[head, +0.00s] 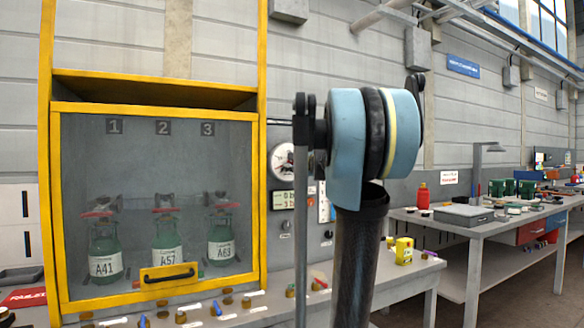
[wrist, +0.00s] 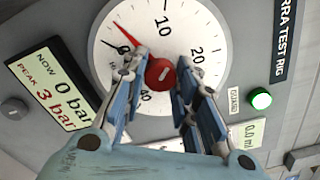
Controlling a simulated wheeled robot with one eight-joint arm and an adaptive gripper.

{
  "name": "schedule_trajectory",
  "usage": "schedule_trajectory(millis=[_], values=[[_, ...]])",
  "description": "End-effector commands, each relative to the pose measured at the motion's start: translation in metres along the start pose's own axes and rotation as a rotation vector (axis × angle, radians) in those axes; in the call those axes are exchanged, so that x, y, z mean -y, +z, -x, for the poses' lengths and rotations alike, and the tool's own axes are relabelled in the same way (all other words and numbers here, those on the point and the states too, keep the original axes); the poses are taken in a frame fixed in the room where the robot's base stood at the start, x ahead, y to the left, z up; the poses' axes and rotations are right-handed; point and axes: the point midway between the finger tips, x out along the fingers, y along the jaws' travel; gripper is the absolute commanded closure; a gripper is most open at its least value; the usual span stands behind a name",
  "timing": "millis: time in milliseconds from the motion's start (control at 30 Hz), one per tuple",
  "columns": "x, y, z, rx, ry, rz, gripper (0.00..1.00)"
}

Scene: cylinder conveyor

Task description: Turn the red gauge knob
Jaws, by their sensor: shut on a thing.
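The red gauge knob (wrist: 160,74) sits at the centre of a round white gauge (wrist: 185,25) in the wrist view. My gripper (wrist: 162,68) has one finger on each side of the knob and is shut on it. The fingers hide the lower part of the dial. In the head view the gauge (head: 281,160) shows left of my arm, and the knob and gripper cannot be made out.
A display (wrist: 52,92) reads NOW 0 bar, PEAK 3 bar. A green lamp (wrist: 261,99) marked GUARD is on the panel's right. A yellow-framed cabinet (head: 53,200) with green bottles stands left of the gauge. A workbench (head: 470,235) with tools stands at right.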

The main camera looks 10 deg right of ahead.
Motion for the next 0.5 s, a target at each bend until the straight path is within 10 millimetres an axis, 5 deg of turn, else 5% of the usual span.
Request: schedule_trajectory(millis=[500], values=[[-0.0034,0.0009,0.0009,0.004,0.003,0.292,0.97]])
